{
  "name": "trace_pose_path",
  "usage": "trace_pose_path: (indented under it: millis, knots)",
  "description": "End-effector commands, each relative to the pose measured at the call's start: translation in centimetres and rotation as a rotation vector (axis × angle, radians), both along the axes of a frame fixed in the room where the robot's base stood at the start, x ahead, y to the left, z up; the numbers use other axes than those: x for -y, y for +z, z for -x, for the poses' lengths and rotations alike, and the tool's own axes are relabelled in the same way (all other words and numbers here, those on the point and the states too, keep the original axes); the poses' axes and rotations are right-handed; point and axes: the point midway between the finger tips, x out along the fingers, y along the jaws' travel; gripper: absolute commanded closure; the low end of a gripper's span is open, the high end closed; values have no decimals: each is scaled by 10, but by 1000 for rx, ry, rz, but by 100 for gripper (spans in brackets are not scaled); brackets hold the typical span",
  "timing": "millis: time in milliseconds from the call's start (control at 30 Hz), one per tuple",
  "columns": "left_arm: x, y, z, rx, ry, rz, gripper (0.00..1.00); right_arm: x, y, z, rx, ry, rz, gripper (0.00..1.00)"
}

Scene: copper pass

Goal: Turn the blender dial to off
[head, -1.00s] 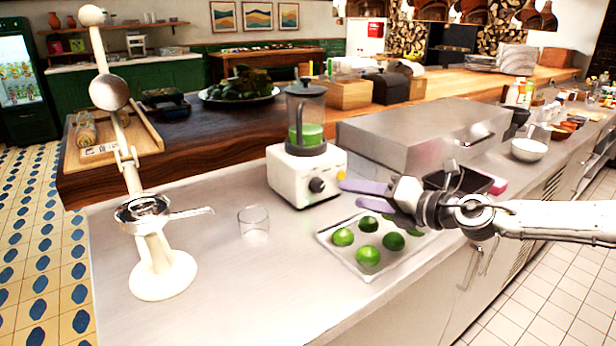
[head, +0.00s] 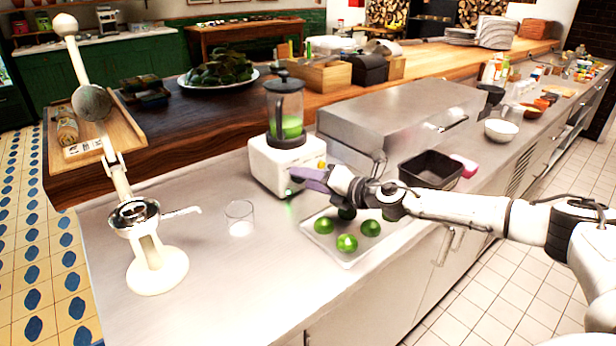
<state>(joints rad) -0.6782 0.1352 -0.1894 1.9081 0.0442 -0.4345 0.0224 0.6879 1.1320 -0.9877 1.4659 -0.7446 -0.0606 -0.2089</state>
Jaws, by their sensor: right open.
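The blender (head: 268,167) has a white base and a clear jug (head: 285,108) with green liquid in it, and stands upright on the steel counter. My right gripper (head: 303,177) reaches in from the right with its purple fingers at the front of the base. The fingers are open and cover the dial, so its setting is hidden. Whether they touch the dial I cannot tell. A small green glow shows low on the base, beside the fingers. My left gripper is not in view.
A tray (head: 348,262) with several limes lies below my right arm. An empty glass (head: 239,218) and a white citrus press (head: 157,262) stand to the left. A steel box (head: 400,115) is behind my gripper, and a black bin (head: 432,170) is to its right.

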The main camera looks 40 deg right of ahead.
Motion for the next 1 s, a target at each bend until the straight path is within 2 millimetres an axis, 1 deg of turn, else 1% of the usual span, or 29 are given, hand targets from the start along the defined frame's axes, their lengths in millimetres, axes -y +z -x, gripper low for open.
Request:
trace_pose_path:
  millis: [267,367,500,533,767,1000]
  knots:
    - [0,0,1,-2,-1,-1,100,0,0,-2,0,0,1,54]
    - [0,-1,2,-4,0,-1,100,0,0,-1,0,0,0,69]
    - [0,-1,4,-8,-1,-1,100,0,0,-1,0,0,0,92]
    - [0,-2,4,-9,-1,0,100,0,0,-1,0,0,0,95]
    - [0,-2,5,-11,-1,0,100,0,1,-1,2,-1,20,95]
    - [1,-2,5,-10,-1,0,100,-1,2,-2,12,-1,127,95]
